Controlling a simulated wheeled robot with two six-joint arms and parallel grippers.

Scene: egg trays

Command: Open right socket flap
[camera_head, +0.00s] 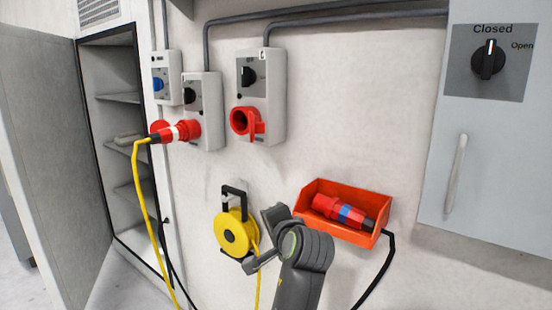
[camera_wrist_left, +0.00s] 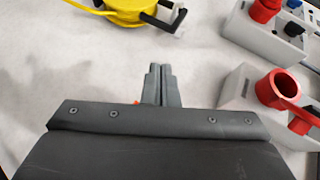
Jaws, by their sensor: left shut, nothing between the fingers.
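The right socket box (camera_head: 277,60) is a grey-white wall unit with a black knob. Its red round socket (camera_head: 238,121) has a red flap piece (camera_head: 259,128) at its right side. The face inside the ring looks dark red, and I cannot tell how far the flap stands open. The left wrist view shows the red socket (camera_wrist_left: 279,88) and its flap piece (camera_wrist_left: 301,121) at the right edge. My left gripper (camera_head: 250,266) is below the socket, by the cable reel and apart from the flap. Its fingers (camera_wrist_left: 160,70) are shut and empty. My right gripper is out of view.
A yellow cable reel (camera_head: 231,233) hangs left of my left gripper. An orange bin (camera_head: 318,187) holds a red-blue plug (camera_head: 343,212). A red plug (camera_head: 181,131) with a yellow cable sits in the middle socket box (camera_head: 205,85). A grey cabinet (camera_head: 497,160) is right.

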